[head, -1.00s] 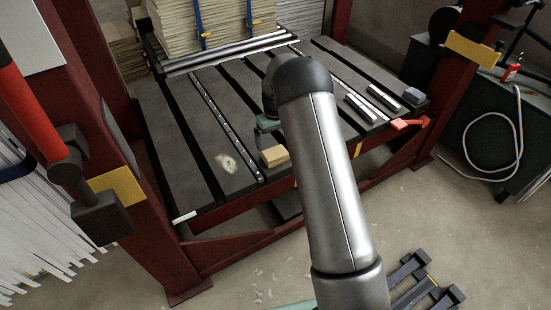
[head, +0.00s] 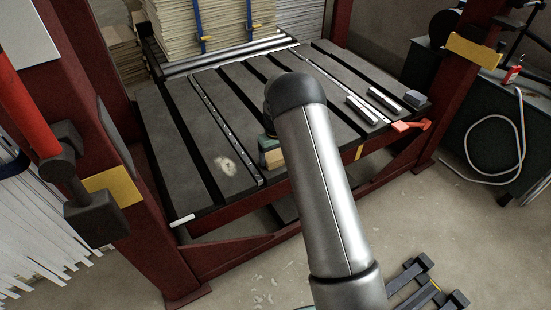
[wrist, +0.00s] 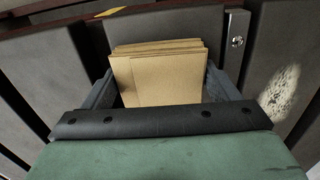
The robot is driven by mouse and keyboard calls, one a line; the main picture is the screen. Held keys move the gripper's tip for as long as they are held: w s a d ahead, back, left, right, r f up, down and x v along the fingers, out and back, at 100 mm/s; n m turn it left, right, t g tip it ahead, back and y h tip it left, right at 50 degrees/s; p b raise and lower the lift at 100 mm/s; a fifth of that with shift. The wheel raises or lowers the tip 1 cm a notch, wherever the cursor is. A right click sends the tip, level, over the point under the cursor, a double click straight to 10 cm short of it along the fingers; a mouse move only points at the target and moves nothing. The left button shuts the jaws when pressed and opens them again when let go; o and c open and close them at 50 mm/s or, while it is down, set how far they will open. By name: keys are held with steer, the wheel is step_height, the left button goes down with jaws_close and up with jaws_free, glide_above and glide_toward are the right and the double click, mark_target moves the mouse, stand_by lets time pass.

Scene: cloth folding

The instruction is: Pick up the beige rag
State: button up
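The beige rag (head: 273,159) is a small folded block on the dark slatted table, close to its front edge. In the wrist view the rag (wrist: 160,75) shows as a layered tan stack between the two grey fingers of my gripper (wrist: 158,82). The fingers stand wide apart, one along each side of the rag. Their tips are partly hidden, and I cannot tell whether they touch it. In the head view my green gripper body (head: 268,143) is right behind and above the rag, with the fingers hidden.
The slatted table (head: 205,130) has dark gaps between its boards. A pale worn patch (head: 226,165) lies left of the rag. Metal bars (head: 362,110) and a red-orange handle (head: 408,127) are at the right. Stacked sheets (head: 200,25) stand at the back. Red posts (head: 448,85) flank the table.

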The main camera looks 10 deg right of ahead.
mark_target(275, 154)
steer(key=shift+c, duration=0.5)
steer(key=shift+r, duration=0.55)
step_height(275, 154, up, 2)
steer(key=shift+r+p, duration=0.25)
steer(key=shift+p, duration=0.2)
steer(key=s+a+r+p, duration=0.3)
steer(key=s+a+r, duration=0.3)
steer(key=s+r, duration=0.3)
steer(key=s, duration=0.3)
steer(key=shift+s+a+r, duration=0.2)
steer(key=shift+s, duration=0.05)
